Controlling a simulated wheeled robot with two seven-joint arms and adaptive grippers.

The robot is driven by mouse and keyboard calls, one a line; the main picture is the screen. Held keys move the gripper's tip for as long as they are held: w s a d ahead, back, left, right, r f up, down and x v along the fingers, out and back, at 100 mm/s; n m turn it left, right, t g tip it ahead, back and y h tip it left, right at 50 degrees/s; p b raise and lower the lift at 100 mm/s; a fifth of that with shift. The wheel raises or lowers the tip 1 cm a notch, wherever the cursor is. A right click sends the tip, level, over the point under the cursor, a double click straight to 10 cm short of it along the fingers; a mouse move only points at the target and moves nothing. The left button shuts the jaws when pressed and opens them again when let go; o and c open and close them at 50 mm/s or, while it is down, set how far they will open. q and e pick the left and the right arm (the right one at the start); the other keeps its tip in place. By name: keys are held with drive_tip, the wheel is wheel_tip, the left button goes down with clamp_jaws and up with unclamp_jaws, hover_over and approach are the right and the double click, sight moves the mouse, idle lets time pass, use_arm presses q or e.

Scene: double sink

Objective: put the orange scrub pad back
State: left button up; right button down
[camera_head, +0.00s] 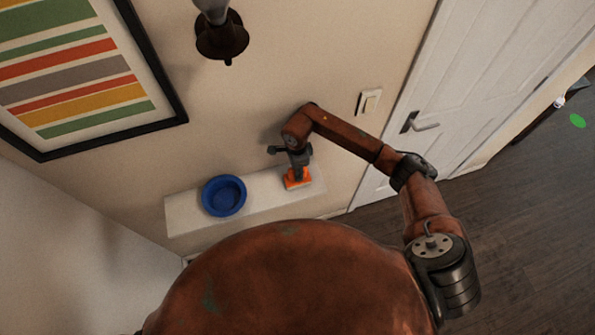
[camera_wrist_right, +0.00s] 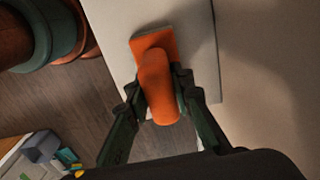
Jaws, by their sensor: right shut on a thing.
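The orange scrub pad (camera_wrist_right: 158,82) has a flat base and a raised handle. My right gripper (camera_wrist_right: 160,92) is shut on its handle, with one finger on each side. In the head view the orange pad (camera_head: 297,179) is at the right end of a white shelf (camera_head: 262,192), under my right gripper (camera_head: 299,167). The pad's base lies over the white surface in the wrist view; I cannot tell whether it touches it. My left gripper is not in view.
A blue bowl (camera_head: 224,196) stands on the left part of the shelf. The wall with a light switch (camera_head: 369,101) is behind, and a white door (camera_head: 470,95) is to the right. A dark lamp (camera_head: 221,38) hangs above. Dark floor (camera_head: 440,220) is open at right.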

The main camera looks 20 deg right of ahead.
drive_tip(key=c, duration=1.7)
unclamp_jaws()
drive_tip(key=shift+r+p, duration=0.3)
drive_tip(key=shift+p, duration=0.1)
wheel_tip(320, 180, up, 11)
drive_tip(key=p, duration=0.3)
drive_tip(key=shift+f+p, duration=0.15)
drive_tip(key=shift+p, duration=0.25)
drive_tip(key=shift+r, duration=0.45)
